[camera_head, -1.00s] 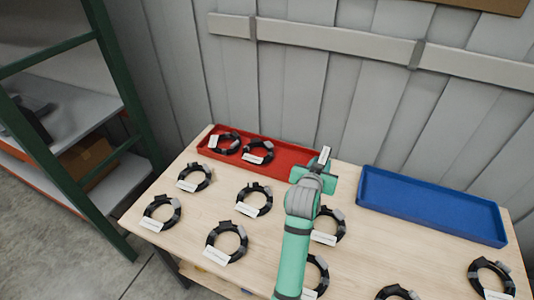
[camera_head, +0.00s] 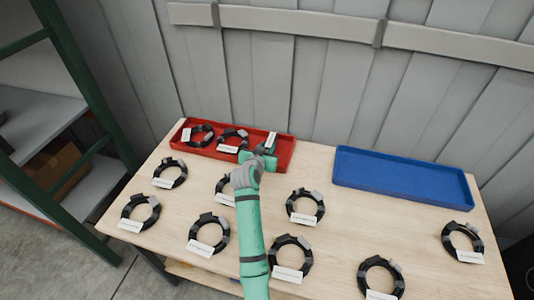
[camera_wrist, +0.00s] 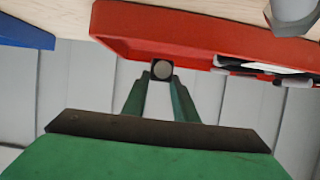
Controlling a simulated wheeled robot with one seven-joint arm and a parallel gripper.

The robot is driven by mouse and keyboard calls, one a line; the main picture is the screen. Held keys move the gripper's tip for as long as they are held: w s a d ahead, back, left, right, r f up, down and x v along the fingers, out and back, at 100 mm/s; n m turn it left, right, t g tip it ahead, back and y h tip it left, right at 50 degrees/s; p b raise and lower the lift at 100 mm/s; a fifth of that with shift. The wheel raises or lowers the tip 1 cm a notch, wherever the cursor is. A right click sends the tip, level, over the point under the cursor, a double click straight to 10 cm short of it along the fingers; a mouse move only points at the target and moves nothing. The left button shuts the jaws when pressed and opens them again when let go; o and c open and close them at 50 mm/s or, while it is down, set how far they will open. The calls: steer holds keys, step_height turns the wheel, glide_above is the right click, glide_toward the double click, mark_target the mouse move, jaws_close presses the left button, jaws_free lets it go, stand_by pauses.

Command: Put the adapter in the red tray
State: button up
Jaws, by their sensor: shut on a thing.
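My gripper (camera_head: 266,153) is above the right part of the red tray (camera_head: 284,157) in the head view. It is shut on a small adapter, whose pale label (camera_head: 271,140) stands up at the fingertips. In the wrist view, a dark piece with a round grey face (camera_wrist: 162,70) sits between the fingertips (camera_wrist: 161,82). Most of the held adapter is hidden. The red tray's wall (camera_wrist: 190,50) crosses the top of the wrist view. I cannot tell whether the adapter touches the tray.
Two black coils with white tags (camera_head: 200,134) lie in the red tray's left and middle. Several similar coils (camera_head: 305,206) are spread over the wooden table. An empty blue tray (camera_head: 400,178) is at the right. A plank wall stands behind, a green-framed shelf at left.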

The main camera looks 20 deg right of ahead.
steer(key=shift+f, duration=1.55)
steer(key=shift+f, duration=0.35)
steer(key=o, duration=1.1)
steer(key=shift+o, duration=0.2)
steer(key=shift+r, duration=0.1)
steer(key=shift+r, duration=0.3)
steer(key=v, duration=1.2)
steer(key=shift+w+d+f, duration=0.1)
